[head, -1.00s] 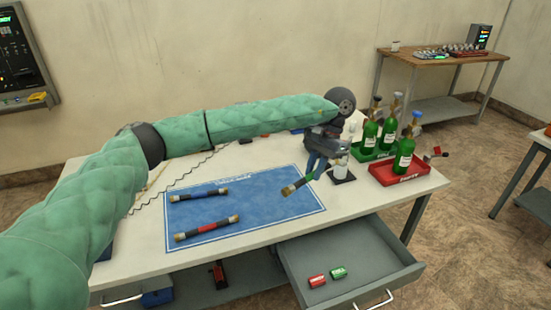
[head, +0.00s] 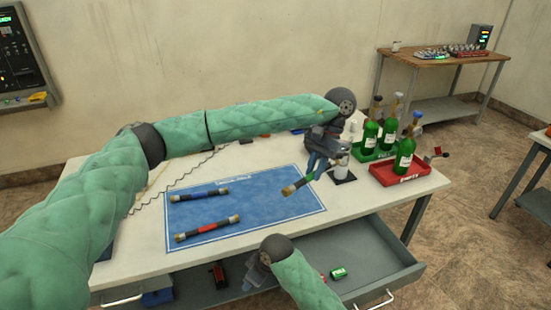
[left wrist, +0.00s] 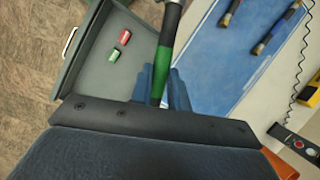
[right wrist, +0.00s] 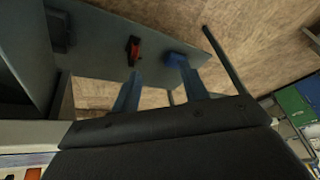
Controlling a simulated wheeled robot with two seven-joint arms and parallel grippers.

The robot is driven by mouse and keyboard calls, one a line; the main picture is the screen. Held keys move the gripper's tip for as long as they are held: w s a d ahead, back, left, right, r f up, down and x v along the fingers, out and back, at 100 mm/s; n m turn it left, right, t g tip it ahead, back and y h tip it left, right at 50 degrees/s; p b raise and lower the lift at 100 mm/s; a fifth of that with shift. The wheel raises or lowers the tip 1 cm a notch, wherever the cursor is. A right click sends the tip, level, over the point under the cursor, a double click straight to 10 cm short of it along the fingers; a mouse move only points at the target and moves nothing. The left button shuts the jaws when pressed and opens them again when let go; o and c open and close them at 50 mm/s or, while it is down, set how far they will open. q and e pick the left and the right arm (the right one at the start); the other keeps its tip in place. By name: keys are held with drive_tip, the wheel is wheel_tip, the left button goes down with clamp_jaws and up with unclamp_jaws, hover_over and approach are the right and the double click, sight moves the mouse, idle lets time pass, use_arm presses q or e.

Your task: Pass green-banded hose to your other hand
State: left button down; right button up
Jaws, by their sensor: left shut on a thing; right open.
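The green-banded hose (head: 298,186) is a short black tube with a brass end, held tilted above the right part of the blue mat. My left gripper (head: 320,166) is shut on it. In the left wrist view the hose's green band (left wrist: 165,62) shows between the fingers (left wrist: 160,80); its upper end is partly hidden. My right gripper (head: 256,272) is low at the table's front edge, by the open drawer, well apart from the hose. In the right wrist view its fingers (right wrist: 160,82) are spread and empty, pointing toward the lower shelf.
A blue-banded hose (head: 200,194) and a red-banded hose (head: 207,228) lie on the blue mat (head: 255,206). The open drawer (head: 375,262) juts out in front, holding a green tag (head: 338,273). Green bottles stand in a green and a red tray (head: 412,178) at right.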

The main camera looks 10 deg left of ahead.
drive_tip(key=w+a+r+n, duration=0.2)
drive_tip(key=w+r+n, duration=0.2)
drive_tip(key=r, duration=0.7)
wheel_tip(320, 180, up, 29)
drive_tip(key=n+t+h, duration=0.3)
drive_tip(key=n+h, duration=0.4)
drive_tip(key=n, duration=0.3)
hover_over(289, 187)
drive_tip(key=s+a, duration=0.3)
drive_tip(key=s, duration=0.1)
drive_tip(key=shift+d+x, duration=0.2)
drive_tip(key=shift+x, duration=5.8)
drive_tip(key=shift+s, duration=0.1)
drive_tip(key=shift+r, duration=0.1)
clamp_jaws()
use_arm(q)
drive_tip(key=c, duration=1.3)
unclamp_jaws()
drive_tip(key=shift+o, duration=0.2)
